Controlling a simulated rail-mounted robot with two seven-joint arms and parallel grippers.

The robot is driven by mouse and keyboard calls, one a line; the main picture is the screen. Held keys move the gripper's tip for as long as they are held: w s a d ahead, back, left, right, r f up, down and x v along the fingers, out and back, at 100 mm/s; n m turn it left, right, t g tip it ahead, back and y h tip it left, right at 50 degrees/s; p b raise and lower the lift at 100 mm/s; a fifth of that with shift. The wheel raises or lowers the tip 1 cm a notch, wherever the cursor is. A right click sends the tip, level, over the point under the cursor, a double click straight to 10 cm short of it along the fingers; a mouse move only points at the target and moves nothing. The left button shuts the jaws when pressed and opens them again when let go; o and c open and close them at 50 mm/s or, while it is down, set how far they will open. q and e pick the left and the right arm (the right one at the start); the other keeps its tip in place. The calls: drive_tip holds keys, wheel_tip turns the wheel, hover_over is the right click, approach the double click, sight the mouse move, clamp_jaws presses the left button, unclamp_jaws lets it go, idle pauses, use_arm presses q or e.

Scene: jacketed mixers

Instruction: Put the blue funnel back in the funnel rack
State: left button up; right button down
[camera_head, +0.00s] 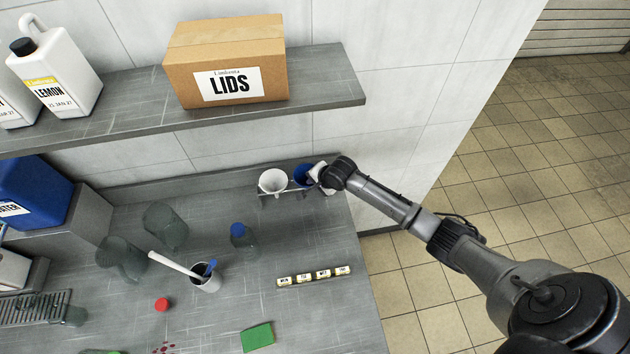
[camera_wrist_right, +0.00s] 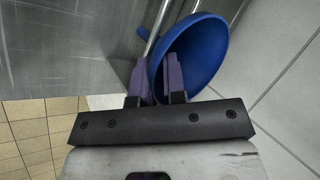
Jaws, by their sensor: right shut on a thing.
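The blue funnel (camera_head: 302,176) is at the back right corner of the counter, beside a white funnel (camera_head: 272,181). The funnel rack (camera_head: 283,192) is a small metal stand under them against the back wall. My right gripper (camera_head: 318,172) reaches the blue funnel from the right. In the right wrist view the blue funnel (camera_wrist_right: 205,52) lies between the purple fingers of my right gripper (camera_wrist_right: 160,80), which is shut on it. Metal rods (camera_wrist_right: 158,25) of the rack run close by the funnel. Whether the funnel rests in the rack is hidden. My left gripper is out of view.
A shelf (camera_head: 330,85) with a LIDS box (camera_head: 228,70) and a LEMON jug (camera_head: 62,70) overhangs the counter.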

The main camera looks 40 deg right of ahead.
drive_tip(key=shift+s+d+f, duration=0.1)
drive_tip(key=shift+s+f, duration=0.05)
drive_tip(key=shift+f, duration=0.25)
drive_tip(key=c, duration=1.1)
unclamp_jaws()
drive_tip(key=shift+w+r, duration=0.1)
drive_tip(key=shift+w, duration=0.1)
drive_tip(key=shift+c, duration=0.3)
